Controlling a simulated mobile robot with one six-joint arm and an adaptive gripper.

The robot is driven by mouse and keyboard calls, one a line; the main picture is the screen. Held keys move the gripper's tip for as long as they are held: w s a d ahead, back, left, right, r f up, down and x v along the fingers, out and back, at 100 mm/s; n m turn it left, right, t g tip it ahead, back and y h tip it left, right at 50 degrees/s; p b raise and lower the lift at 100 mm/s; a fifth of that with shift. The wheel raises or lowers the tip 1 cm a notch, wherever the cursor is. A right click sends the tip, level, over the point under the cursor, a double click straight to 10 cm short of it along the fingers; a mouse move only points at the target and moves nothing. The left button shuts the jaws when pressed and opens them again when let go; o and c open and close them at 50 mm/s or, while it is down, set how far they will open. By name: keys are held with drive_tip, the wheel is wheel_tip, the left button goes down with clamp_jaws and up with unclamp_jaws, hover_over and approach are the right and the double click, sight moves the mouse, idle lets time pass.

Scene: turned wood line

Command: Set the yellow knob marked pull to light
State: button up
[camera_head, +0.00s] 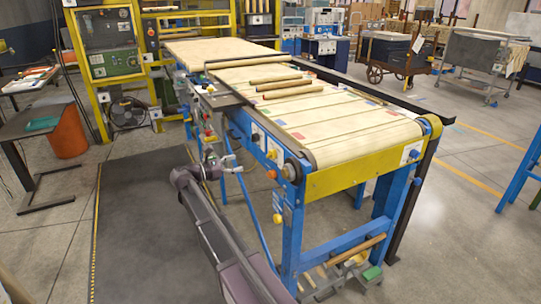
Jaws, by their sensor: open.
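My gripper (238,168) is at the near side of the conveyor, in front of its blue side frame (238,122). It is small in the picture and reads as open, with nothing seen in it. Several small knobs and buttons sit along this frame. A yellow one (277,218) is on the near blue leg, below and right of my gripper. A yellowish one (271,155) is on the side rail, right of my gripper.
The conveyor's belt (355,130) carries several wooden rods (290,92). A dark mat (150,225) covers the floor at left. A dark stand (38,125) and an orange bin (68,132) stand at left. Loose parts lie under the conveyor's near end. Floor at right is mostly clear.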

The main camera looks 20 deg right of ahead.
sight(270, 153)
drive_tip(key=d, duration=1.3)
drive_tip(key=shift+w+d, duration=0.2)
drive_tip(key=shift+d, duration=0.05)
drive_tip(key=c, duration=1.2)
